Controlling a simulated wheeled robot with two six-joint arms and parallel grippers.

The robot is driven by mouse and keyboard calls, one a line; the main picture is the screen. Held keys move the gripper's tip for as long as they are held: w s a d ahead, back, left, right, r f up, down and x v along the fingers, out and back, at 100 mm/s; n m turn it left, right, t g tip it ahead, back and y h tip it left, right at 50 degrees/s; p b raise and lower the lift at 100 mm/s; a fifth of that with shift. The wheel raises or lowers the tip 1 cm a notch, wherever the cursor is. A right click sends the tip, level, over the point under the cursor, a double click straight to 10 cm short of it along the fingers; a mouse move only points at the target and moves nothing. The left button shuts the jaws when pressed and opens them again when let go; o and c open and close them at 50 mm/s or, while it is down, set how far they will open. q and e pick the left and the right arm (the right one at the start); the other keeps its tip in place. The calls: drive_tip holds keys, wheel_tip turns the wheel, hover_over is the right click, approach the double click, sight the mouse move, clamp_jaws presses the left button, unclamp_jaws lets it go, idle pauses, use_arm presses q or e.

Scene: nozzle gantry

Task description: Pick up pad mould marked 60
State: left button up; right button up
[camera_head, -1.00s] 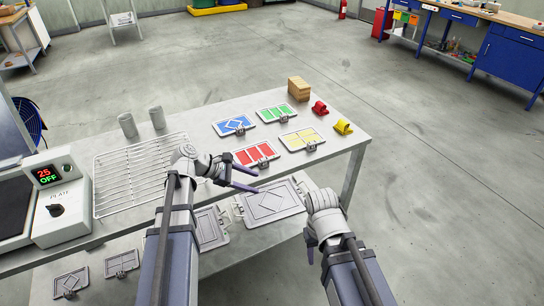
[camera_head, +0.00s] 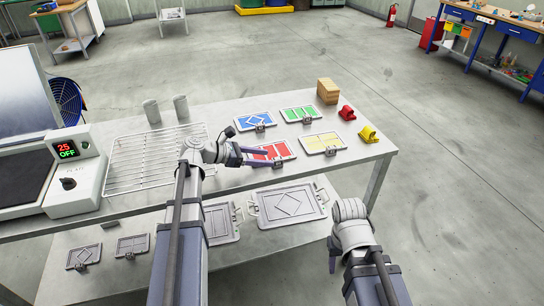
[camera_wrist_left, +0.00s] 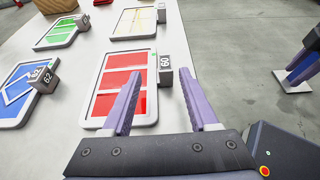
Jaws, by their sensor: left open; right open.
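The pad mould marked 60 (camera_wrist_left: 112,80) is a pale frame with red panels and a grey block (camera_wrist_left: 166,69) reading 60 on its side. In the head view this red mould (camera_head: 284,147) lies on the table top, partly hidden by my left gripper (camera_head: 274,157). My left gripper is open and empty. In the left wrist view its purple fingers (camera_wrist_left: 160,73) point toward the mould's block, which shows between the fingertips; I cannot tell whether they touch. My right gripper (camera_head: 333,262) is open, low in front of the table's right part.
A blue mould (camera_head: 254,120) marked 62, a green mould (camera_head: 299,113) and a yellow mould (camera_head: 323,142) lie close by. A wooden block (camera_head: 328,91), red clip (camera_head: 347,113) and yellow clip (camera_head: 368,134) stand right. A wire rack (camera_head: 150,160) is left. Grey moulds (camera_head: 290,205) lie on the lower shelf.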

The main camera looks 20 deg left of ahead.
sight(275, 159)
use_arm(q)
drive_tip(key=b+x, duration=0.1)
drive_tip(key=x, duration=0.4)
drive_tip(key=shift+s+d+b, duration=0.25)
drive_tip(key=shift+d+b, duration=0.05)
drive_tip(key=shift+b, duration=0.05)
drive_tip(key=shift+r, duration=0.1)
clamp_jaws()
idle(1.0)
